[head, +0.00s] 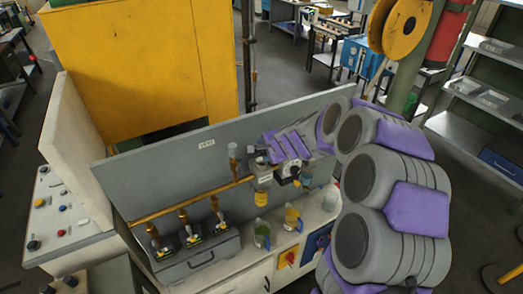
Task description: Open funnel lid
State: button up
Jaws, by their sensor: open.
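My arm curves in from the right, and its end with my gripper (259,162) is over the brass pipe (195,200) in front of the grey back panel. My gripper is open; its fingertips are small and hard to make out. A small upright brass-coloured cup on a stem (233,152) rises from the pipe just left of my gripper. It may be the funnel, but I cannot make out its lid. A fitting with a yellow lower part (268,199) hangs directly below my gripper. I cannot tell whether my gripper touches anything.
Several brass valves (185,225) stand on a grey box at the left. Bottles (262,234) stand on the bench (235,270) below my gripper. The grey back panel (160,175) rises close behind. A control console (62,215) is at the left, with a large yellow cabinet (145,65) behind.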

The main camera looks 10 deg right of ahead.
aim_at(260, 151)
jog(key=shift+x, duration=2.1)
jog(key=shift+c, duration=0.2)
jog(key=c, duration=0.9)
jog(key=shift+r, duration=0.15)
